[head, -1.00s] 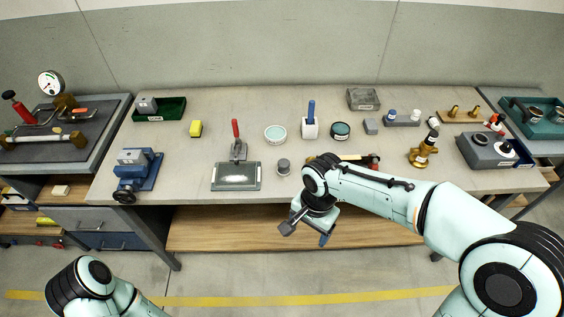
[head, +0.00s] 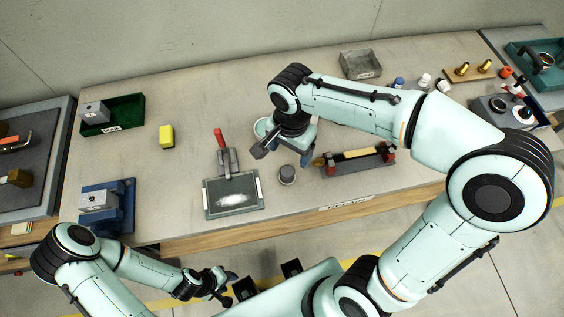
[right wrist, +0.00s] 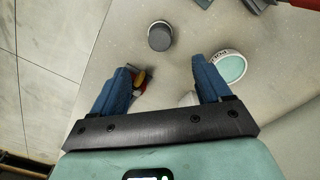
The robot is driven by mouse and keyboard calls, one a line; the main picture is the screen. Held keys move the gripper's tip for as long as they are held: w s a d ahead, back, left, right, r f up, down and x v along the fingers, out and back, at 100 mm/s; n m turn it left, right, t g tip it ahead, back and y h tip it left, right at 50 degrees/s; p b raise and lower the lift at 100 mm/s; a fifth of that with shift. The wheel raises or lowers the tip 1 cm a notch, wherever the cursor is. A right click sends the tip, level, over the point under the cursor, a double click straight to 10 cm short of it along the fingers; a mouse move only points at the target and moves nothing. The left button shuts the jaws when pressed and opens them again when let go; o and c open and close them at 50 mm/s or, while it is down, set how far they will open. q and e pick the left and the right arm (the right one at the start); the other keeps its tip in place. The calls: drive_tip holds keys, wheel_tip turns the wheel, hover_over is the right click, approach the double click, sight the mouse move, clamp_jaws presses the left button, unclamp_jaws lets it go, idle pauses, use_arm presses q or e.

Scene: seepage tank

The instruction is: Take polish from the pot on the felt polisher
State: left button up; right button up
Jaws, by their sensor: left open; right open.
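The pot (head: 262,126) is a round white tub with pale teal polish, half hidden behind my right gripper in the head view. In the right wrist view the pot (right wrist: 230,67) lies just outside the right-hand finger, its lettering partly visible. The grey, round, squat piece (head: 287,175), apparently the felt polisher, stands upright on the bench nearer to me than the pot. In the right wrist view this polisher (right wrist: 160,37) is beyond the fingertips. My right gripper (right wrist: 163,78) is open and empty above the bench. My left gripper (head: 228,286) is open, low before the bench.
A dark-framed plate (head: 232,195) with a white smear and a red-handled tool (head: 222,145) lie left of the polisher. A rack with red ends (head: 355,160) is close on the right. A yellow block (head: 167,136) is farther left. Bare bench lies between them.

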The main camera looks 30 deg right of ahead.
sight(287, 171)
drive_tip(key=f, duration=0.6)
drive_tip(key=shift+s+b, duration=0.25)
drive_tip(key=shift+b, duration=0.1)
drive_tip(key=shift+w+a+f, duration=0.1)
drive_tip(key=shift+a+f, duration=0.05)
drive_tip(key=shift+f, duration=1.35)
drive_tip(key=shift+w+a+f, duration=0.1)
drive_tip(key=shift+f, duration=1.35)
drive_tip(key=c, duration=1.1)
